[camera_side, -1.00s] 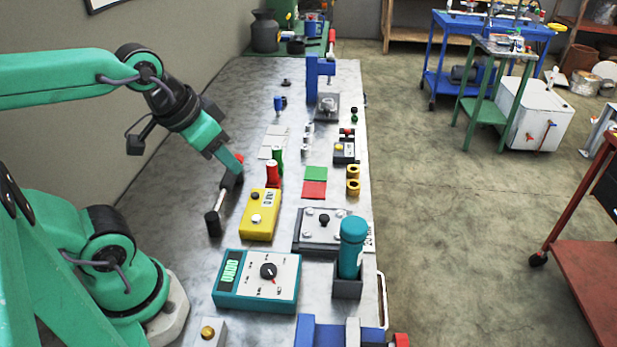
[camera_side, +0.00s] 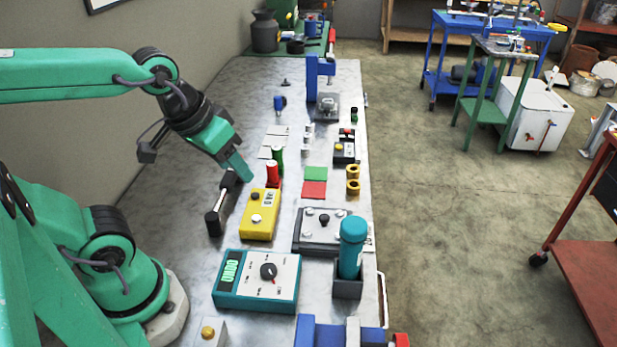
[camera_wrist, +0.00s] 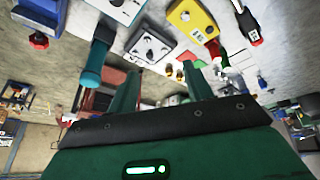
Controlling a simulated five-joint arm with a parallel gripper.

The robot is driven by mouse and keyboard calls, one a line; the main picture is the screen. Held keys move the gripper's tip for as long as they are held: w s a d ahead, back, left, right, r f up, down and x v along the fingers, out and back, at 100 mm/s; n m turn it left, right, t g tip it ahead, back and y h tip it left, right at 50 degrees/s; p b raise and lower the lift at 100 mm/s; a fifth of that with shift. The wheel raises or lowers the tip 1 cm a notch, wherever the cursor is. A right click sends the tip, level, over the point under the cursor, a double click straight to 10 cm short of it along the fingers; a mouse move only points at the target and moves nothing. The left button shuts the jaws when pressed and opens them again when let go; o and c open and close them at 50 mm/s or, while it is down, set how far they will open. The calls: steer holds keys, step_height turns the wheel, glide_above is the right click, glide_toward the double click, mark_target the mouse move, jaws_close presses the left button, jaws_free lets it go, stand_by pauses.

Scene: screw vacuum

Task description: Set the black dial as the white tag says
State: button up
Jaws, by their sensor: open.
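A teal box (camera_side: 230,293) near the front of the bench has a white face with a black dial (camera_side: 268,270) and a green-lit display (camera_side: 230,272). A red mark on the dial points down toward the front; the scale marks are too small to read. My gripper (camera_side: 246,177) is over the bench beyond the yellow box, away from the dial. In the wrist view my gripper's fingers (camera_wrist: 160,88) are apart with nothing held between them.
A black-ended tool (camera_side: 220,207) lies left of the yellow box (camera_side: 259,222). Red and green cylinders (camera_side: 272,172) stand close to my gripper. A grey plate with knobs (camera_side: 310,238) and a teal bottle (camera_side: 352,250) in a holder are right of the yellow box.

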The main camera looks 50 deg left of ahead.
mark_target(268, 269)
steer(key=shift+d+f+n+g, duration=0.85)
steer(key=shift+d+f+n, duration=0.6)
steer(key=shift+f+n, duration=0.4)
steer(key=shift+d+f+n+g, duration=0.8)
steer(key=shift+d+f+n, duration=0.6)
steer(key=shift+f+n, duration=0.45)
steer(key=shift+d+f+n+g, duration=0.85)
steer(key=shift+d+f+n, duration=0.75)
steer(key=shift+n, duration=0.4)
steer(key=shift+a+f, duration=0.15)
steer(key=shift+f, duration=0.05)
steer(key=shift+f, duration=3.8)
steer(key=c, duration=1)
